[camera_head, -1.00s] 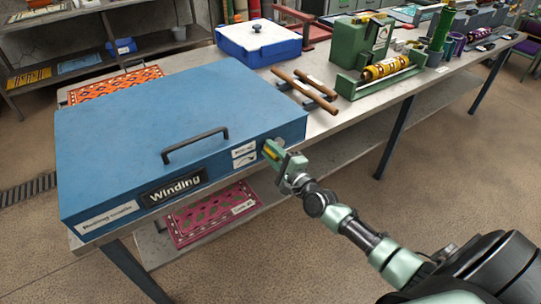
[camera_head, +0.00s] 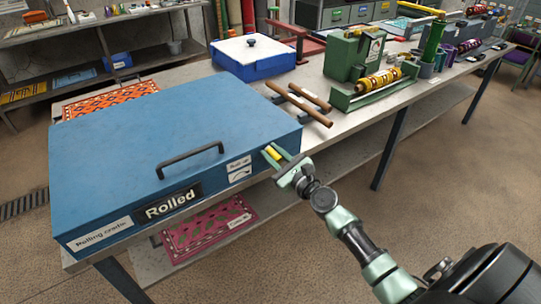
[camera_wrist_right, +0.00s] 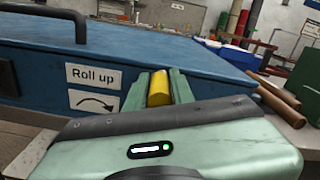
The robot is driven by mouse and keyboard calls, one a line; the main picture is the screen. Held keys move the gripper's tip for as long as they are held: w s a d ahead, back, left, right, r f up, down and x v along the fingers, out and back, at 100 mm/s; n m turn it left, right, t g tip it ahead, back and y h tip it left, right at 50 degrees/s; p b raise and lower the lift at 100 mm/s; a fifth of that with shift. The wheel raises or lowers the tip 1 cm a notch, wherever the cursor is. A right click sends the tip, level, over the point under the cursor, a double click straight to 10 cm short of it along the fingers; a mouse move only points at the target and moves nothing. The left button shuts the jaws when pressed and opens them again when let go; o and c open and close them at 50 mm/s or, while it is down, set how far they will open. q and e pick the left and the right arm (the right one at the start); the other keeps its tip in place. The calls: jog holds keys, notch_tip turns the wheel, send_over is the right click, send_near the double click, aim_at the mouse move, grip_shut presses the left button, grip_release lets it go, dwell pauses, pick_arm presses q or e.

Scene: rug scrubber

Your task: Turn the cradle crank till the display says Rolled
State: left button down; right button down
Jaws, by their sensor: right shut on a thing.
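The blue rolling cradle (camera_head: 170,135) sits on the table with its lid closed and a black handle on top. Its front display (camera_head: 168,203) reads "Rolled". My right gripper (camera_head: 275,154) is at the right end of the cradle's front and is shut on the yellow crank grip (camera_head: 273,153). The yellow grip also shows between the green fingers in the right wrist view (camera_wrist_right: 159,88). The rest of the crank is hidden. A "Roll up" label (camera_wrist_right: 93,75) with a curved arrow below it is beside the grip. My left gripper is not in view.
Brown wooden rollers (camera_head: 300,103) lie right of the cradle. A blue-and-white box (camera_head: 255,56) and a green machine with a patterned roll (camera_head: 380,80) stand farther back. A pink patterned rug (camera_head: 208,230) lies on the lower shelf. The floor at right is clear.

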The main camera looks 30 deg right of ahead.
aim_at(283, 163)
jog(key=shift+s+f+m, duration=0.1)
jog(key=shift+f+m, duration=0.2)
jog(key=shift+m, duration=0.3)
jog(key=shift+d, duration=0.1)
jog(key=c, duration=1.4)
grip_release()
jog(key=shift+c, duration=0.2)
jog(key=shift+o, duration=0.9)
jog(key=shift+r, duration=0.2)
jog(key=s, duration=0.7)
jog(key=shift+s+d, duration=0.35)
